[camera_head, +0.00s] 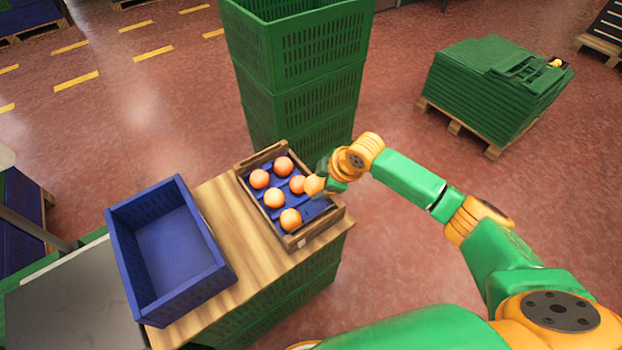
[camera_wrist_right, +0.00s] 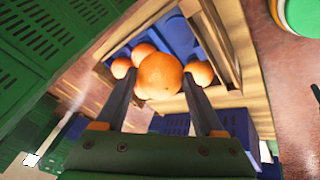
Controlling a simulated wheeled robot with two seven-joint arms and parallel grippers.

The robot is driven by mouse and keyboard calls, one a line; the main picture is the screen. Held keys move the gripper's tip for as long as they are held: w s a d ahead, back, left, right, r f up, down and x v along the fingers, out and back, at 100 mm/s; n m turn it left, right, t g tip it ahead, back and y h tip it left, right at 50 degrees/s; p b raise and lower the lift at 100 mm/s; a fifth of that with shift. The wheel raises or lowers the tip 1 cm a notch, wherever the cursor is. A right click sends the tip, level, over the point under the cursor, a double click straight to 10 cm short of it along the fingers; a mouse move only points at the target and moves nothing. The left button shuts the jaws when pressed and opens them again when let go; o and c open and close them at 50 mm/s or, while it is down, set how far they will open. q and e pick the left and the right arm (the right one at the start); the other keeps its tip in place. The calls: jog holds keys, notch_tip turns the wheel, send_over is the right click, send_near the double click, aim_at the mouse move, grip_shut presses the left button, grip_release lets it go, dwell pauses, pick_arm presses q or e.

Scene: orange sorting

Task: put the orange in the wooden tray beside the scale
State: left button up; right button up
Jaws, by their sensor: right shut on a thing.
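The wooden tray (camera_head: 322,226) has a blue inside and stands on the wooden table top. Several loose oranges lie in it, one of them (camera_head: 290,219) near its front side. My right gripper (camera_head: 322,184) is at the tray's right side, shut on an orange (camera_head: 313,186). In the right wrist view the held orange (camera_wrist_right: 160,76) sits between the two fingers, with the tray and other oranges behind it. The held orange looks raised above the tray; its exact height is hard to tell. My left gripper is not in view.
An empty blue crate (camera_head: 212,277) stands left of the tray on the table (camera_head: 228,205). A grey flat surface (camera_head: 70,300) is at far left; I cannot tell if it is the scale. Tall stacked green crates (camera_head: 300,50) rise just behind the tray.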

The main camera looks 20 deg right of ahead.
notch_tip(320, 180, down, 7)
jog(key=b, duration=0.6)
jog(key=shift+r+b, duration=0.1)
jog(key=shift+b, duration=0.2)
jog(key=shift+f, duration=0.4)
jog(key=o, duration=1.4)
notch_tip(320, 180, up, 8)
jog(key=p, duration=0.9)
jog(key=shift+r, duration=0.2)
jog(key=shift+f, duration=0.15)
